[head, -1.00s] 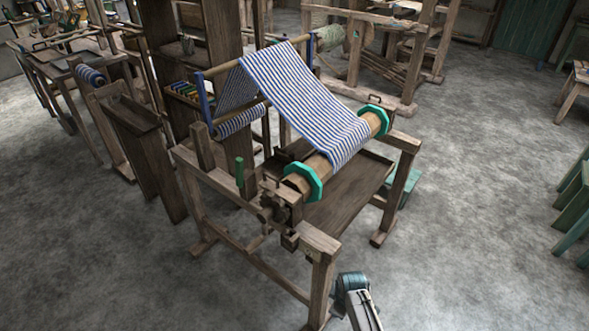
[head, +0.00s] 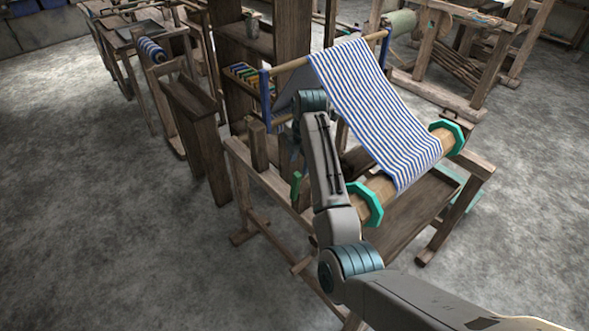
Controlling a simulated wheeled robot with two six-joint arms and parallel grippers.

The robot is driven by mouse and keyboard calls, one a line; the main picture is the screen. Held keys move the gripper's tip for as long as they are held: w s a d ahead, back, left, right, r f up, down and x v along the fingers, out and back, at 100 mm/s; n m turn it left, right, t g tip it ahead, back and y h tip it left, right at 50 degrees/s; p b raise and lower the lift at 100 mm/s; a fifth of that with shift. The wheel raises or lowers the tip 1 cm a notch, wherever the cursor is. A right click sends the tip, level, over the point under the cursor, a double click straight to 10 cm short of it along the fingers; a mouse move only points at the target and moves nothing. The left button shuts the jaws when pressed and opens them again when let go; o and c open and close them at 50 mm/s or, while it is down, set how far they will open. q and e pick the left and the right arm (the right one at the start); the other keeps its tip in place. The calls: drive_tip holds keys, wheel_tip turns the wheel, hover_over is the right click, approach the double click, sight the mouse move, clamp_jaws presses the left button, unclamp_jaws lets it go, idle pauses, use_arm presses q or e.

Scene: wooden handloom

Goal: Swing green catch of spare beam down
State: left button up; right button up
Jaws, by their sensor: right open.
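The small green catch (head: 296,187) stands roughly upright on the near left part of the loom frame. The spare beam is the wooden roller (head: 379,188) with green octagonal ends, and blue-and-white striped cloth (head: 375,105) runs over it. My right arm reaches in from the lower right, bends, and crosses in front of the loom. My right gripper (head: 298,163) is open, mostly hidden behind its own forearm, just above the catch. I cannot tell whether it touches the catch. My left gripper is not in view.
The loom's wooden frame (head: 262,186) surrounds the catch, with a short post (head: 258,146) to its left. A dark wooden panel (head: 195,135) stands left of the loom. Another loom (head: 440,80) stands behind at right. The floor at left is clear.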

sight(298, 175)
drive_tip(key=shift+w+a+f, duration=0.1)
drive_tip(key=shift+a+f, duration=0.05)
drive_tip(key=shift+s+f+p, duration=0.3)
drive_tip(key=shift+f+p, duration=0.25)
drive_tip(key=shift+f, duration=0.4)
wheel_tip(298, 175, down, 3)
drive_tip(key=shift+w+a+f+p, duration=0.1)
drive_tip(key=shift+w+a+p, duration=0.05)
drive_tip(key=shift+p, duration=0.2)
drive_tip(key=f, duration=0.3)
drive_tip(key=shift+w+a, duration=0.15)
drive_tip(key=shift+w, duration=0.2)
drive_tip(key=shift+f+p, duration=0.3)
drive_tip(key=shift+f, duration=0.4)
drive_tip(key=shift+w, duration=0.1)
drive_tip(key=shift+c, duration=0.4)
drive_tip(key=c, duration=0.4)
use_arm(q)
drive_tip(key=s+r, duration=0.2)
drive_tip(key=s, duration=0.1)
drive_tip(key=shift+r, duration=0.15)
use_arm(e)
clamp_jaws()
